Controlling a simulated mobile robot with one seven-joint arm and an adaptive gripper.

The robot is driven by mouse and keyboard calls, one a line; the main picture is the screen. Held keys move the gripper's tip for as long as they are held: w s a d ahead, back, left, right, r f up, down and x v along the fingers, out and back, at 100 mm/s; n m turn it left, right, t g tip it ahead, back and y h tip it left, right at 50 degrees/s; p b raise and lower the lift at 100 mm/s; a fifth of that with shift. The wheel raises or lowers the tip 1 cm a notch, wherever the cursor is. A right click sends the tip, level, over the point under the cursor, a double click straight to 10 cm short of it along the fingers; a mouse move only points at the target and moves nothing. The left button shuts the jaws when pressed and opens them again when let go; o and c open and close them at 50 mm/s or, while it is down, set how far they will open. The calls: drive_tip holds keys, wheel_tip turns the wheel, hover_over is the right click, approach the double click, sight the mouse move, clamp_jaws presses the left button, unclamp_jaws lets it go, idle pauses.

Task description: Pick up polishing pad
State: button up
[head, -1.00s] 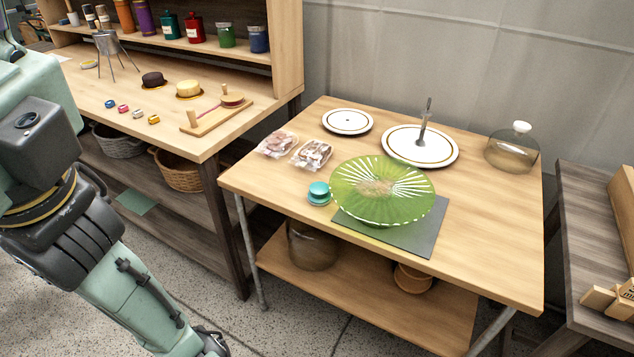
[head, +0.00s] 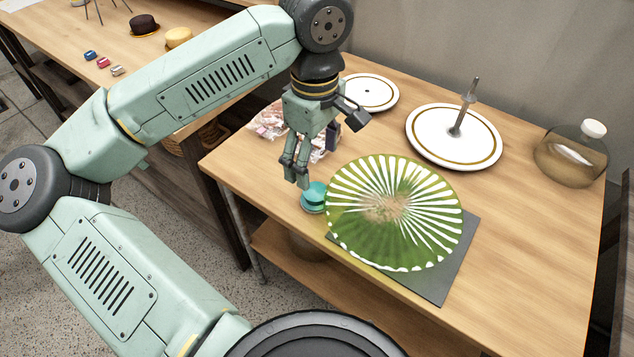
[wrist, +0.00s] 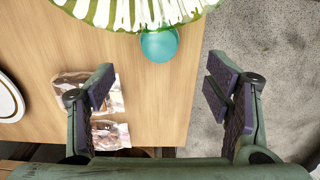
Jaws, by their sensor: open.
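The polishing pad seems to be the small round teal object (head: 313,195) at the table's front left edge, touching or close beside the green striped plate (head: 395,212). It also shows in the wrist view (wrist: 159,45), beyond the fingertips and just below the plate's rim. My gripper (head: 296,178) hangs pointing down over the table's left part, just above and left of the teal object. In the wrist view my gripper (wrist: 160,92) is open, with its two dark-padded fingers wide apart and nothing between them.
A grey mat (head: 437,285) lies under the green plate. Clear bags (head: 268,122) lie behind my gripper. A white plate with an upright tool (head: 455,150), a smaller white plate (head: 370,92) and a glass dome (head: 572,160) stand farther back. The table's right side (head: 540,230) is clear.

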sight(316, 191)
drive_tip(key=f, duration=0.4)
drive_tip(key=shift+s, duration=0.2)
drive_tip(key=shift+w+f+p, duration=0.15)
drive_tip(key=shift+f+p, duration=1.1)
drive_tip(key=shift+f, duration=1.7)
drive_tip(key=shift+c, duration=0.4)
drive_tip(key=c, duration=1.1)
drive_tip(key=shift+c, duration=0.2)
drive_tip(key=shift+r, duration=0.15)
wheel_tip(316, 191, up, 18)
drive_tip(key=b, duration=0.2)
